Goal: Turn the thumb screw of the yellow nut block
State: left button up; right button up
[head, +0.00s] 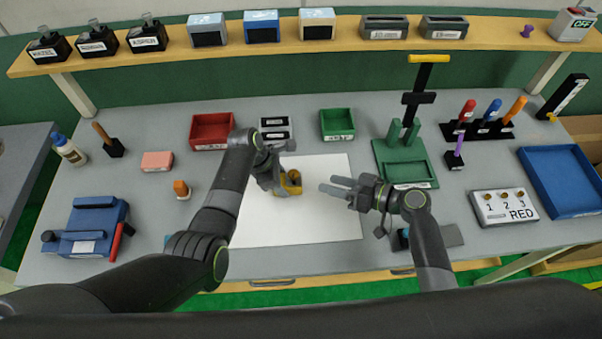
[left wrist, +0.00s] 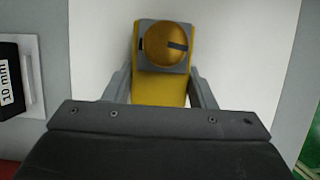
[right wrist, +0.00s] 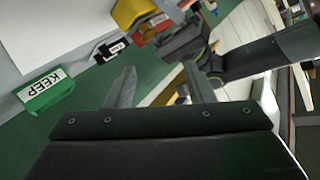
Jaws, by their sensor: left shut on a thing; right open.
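The yellow nut block (head: 281,190) is on the white sheet in the middle of the table, partly hidden by my left gripper in the head view. Its round brass thumb screw (left wrist: 167,45), with a dark mark across its face, shows in the left wrist view on a grey plate. My left gripper (head: 278,172) is shut on the yellow block (left wrist: 160,90), one finger on each side. My right gripper (head: 334,190) is open and empty, to the right of the block and apart from it. The right wrist view also shows the yellow block (right wrist: 130,12) at the top.
The white sheet (head: 325,220) has free room around the block. Behind it are a red bin (head: 211,130), a green bin (head: 337,124) and a black-and-white box (head: 275,129). A green press stand (head: 405,165) is right of the sheet. A blue vise (head: 88,228) stands at left.

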aim_at(295, 174)
jog(key=w+a+f+n, duration=0.1)
jog(key=w+a+n, duration=0.1)
jog(key=w+a+f+n, duration=0.1)
jog(key=w+a+n, duration=0.1)
jog(key=a, duration=0.1)
jog(key=w+a+f+n+h, duration=0.1)
jog(key=w+a+f+n, duration=0.1)
jog(key=a, duration=0.1)
jog(key=shift+w+n+g, duration=0.1)
jog(key=shift+n+g, duration=0.2)
jog(key=shift+g, duration=0.1)
dwell(0.3)
jog(key=shift+c, duration=0.5)
jog(key=shift+a, duration=0.1)
jog(key=c, duration=0.8)
jog(key=shift+s+a+m+t+h, duration=0.1)
jog(key=shift+s+m+t+h, duration=0.05)
jog(key=shift+m+t+h, duration=0.5)
jog(key=shift+s+a+m+t+h, duration=0.15)
jog(key=shift+m+t+h, duration=0.3)
jog(key=shift+m+t, duration=0.3)
jog(key=shift+c, duration=0.2)
jog(key=shift+d, duration=0.15)
jog(key=o, duration=0.9)
jog(key=shift+o, duration=0.2)
